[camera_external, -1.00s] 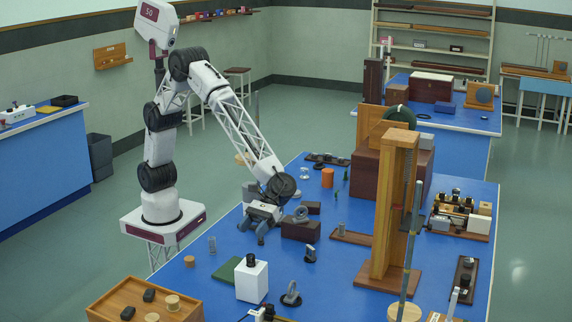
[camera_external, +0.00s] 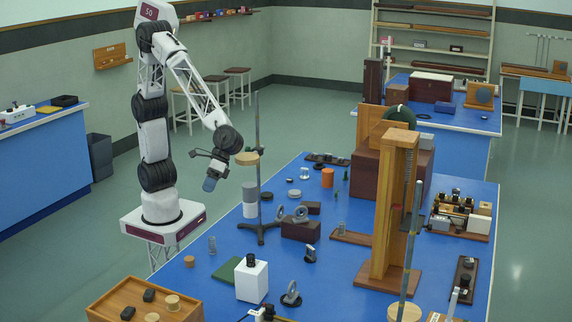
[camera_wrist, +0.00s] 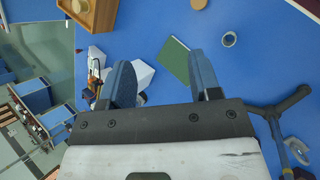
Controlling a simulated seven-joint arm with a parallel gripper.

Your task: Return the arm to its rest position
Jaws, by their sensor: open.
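In the wrist view, the bench top with a green book (camera_wrist: 174,60) and a white block (camera_wrist: 142,75) shows beyond the fingers.
A ring stand (camera_external: 258,195) with a round wooden plate and a grey-white cylinder (camera_external: 250,199) stand right of my gripper. A dark box (camera_external: 300,230) and a tall wooden frame (camera_external: 397,205) are farther right. A wooden tray (camera_external: 190,303) lies at the front left.

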